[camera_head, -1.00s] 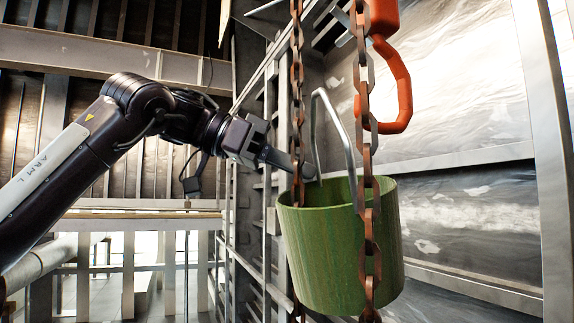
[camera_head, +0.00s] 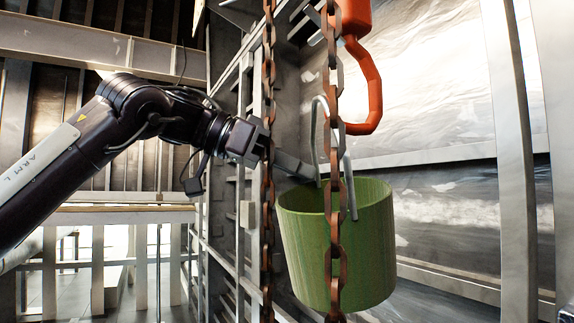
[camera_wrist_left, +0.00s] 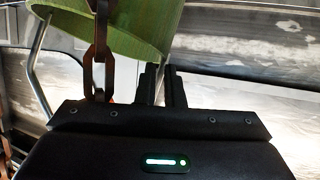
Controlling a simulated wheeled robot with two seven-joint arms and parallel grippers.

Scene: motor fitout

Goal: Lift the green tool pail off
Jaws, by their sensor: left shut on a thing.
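The green pail (camera_head: 299,235) hangs in the air in the head view, mouth up and slightly tilted. Its grey wire handle (camera_head: 318,104) stands up above the rim. My left gripper (camera_head: 309,172) reaches in from the left and is shut on the pail near the rim and handle; the exact grip spot is partly hidden. The orange hook (camera_head: 371,90) is above and right of the pail, and the handle's top shows left of it, apart in the picture. In the wrist view the jaws (camera_wrist_left: 163,85) are close together below the pail (camera_wrist_left: 120,20). My right gripper is not in view.
A rusty chain (camera_head: 334,220) hangs in front of the pail, and another chain (camera_head: 267,150) crosses in front of my left gripper. A grey steel frame (camera_head: 515,160) stands at the right. A railing (camera_head: 100,240) is at the lower left.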

